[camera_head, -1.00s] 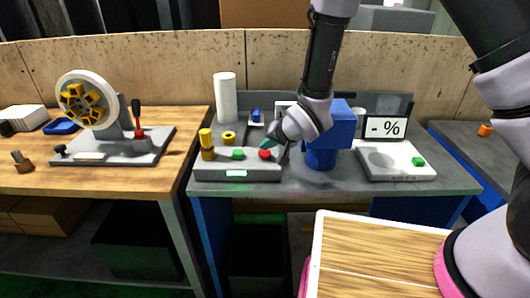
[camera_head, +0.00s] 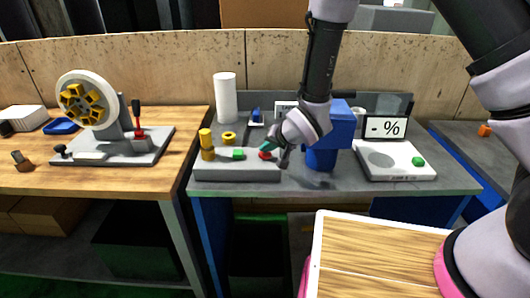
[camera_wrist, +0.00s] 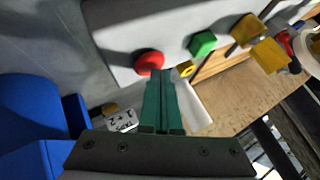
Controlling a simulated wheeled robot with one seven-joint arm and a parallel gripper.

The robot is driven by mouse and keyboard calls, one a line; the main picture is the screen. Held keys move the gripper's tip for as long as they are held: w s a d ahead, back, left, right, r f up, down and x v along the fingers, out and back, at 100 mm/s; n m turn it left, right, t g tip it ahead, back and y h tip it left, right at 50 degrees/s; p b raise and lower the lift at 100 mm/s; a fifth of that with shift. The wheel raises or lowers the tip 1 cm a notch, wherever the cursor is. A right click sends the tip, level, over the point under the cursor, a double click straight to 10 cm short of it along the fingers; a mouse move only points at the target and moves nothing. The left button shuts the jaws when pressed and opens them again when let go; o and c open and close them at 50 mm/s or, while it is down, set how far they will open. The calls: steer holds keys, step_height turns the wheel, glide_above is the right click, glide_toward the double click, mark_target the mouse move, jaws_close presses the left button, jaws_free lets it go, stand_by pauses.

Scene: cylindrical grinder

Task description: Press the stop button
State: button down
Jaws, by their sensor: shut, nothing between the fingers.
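The red stop button (camera_head: 265,155) sits at the right end of a grey control box (camera_head: 225,172) on the middle table. In the wrist view the red button (camera_wrist: 149,62) is a round cap just beyond the fingertips. My gripper (camera_head: 270,147) has its green fingers together with nothing between them. In the wrist view the closed fingertips (camera_wrist: 160,72) overlap the lower right edge of the red cap; I cannot tell whether they touch it. A green button (camera_head: 238,154) is to the left of the red one on the same box.
A yellow knob (camera_head: 207,146) stands at the box's left end. A blue machine body (camera_head: 338,130) stands close to the right of my gripper. A white scale (camera_head: 395,160) with a display reading "- %" (camera_head: 386,128) is farther right.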

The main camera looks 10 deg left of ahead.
mark_target(267, 155)
stand_by(0.4)
steer(key=shift+r, duration=0.9)
steer(key=shift+r, duration=2.55)
